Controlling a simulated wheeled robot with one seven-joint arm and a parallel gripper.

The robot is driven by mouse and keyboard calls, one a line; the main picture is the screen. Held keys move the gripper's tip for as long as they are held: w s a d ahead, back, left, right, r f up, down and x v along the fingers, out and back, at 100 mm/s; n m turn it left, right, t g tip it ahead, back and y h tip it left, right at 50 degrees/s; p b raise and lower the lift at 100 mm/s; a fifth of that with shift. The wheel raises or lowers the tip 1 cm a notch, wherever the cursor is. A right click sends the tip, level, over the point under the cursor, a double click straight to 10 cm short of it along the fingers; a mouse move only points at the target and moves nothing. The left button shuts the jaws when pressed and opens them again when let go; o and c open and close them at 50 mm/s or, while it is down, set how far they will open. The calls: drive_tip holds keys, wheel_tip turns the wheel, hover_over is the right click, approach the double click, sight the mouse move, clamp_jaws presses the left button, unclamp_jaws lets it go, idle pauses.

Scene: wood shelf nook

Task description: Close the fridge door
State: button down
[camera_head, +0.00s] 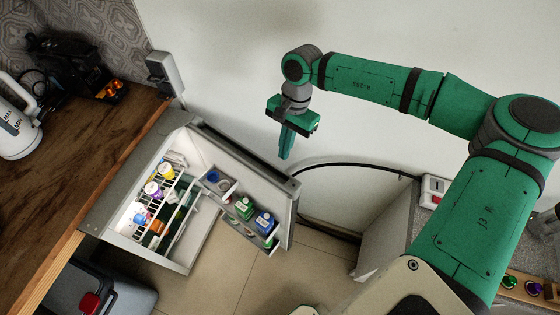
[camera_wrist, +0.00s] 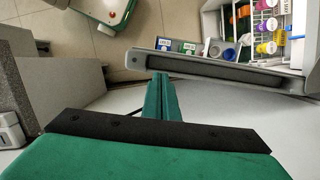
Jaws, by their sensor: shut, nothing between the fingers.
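The fridge (camera_head: 140,200) is a small grey-white unit beside the wooden counter. Its door (camera_head: 294,212) stands wide open to the right, with green and blue cartons on its inner shelves. My gripper (camera_head: 284,155) is shut and empty, pointing down by the wall just behind the top of the door. In the wrist view my shut gripper (camera_wrist: 160,80) is beside the outer side of the door (camera_wrist: 215,69); I cannot tell whether they touch. The lit fridge inside (camera_wrist: 262,20) shows at the upper right, with colourful containers on a wire rack.
A wooden counter (camera_head: 75,165) with a white kettle (camera_head: 15,130) and a black machine (camera_head: 75,65) is at left. A bin with a red button (camera_head: 90,303) stands below. A grey block (camera_head: 385,235) and black cable (camera_head: 345,165) lie right of the door. Tiled floor (camera_head: 245,275) is clear in front.

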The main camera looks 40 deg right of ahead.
hover_over(279, 180)
wheel_tip(279, 180, down, 9)
drive_tip(key=shift+d+f, duration=0.1)
idle(0.5)
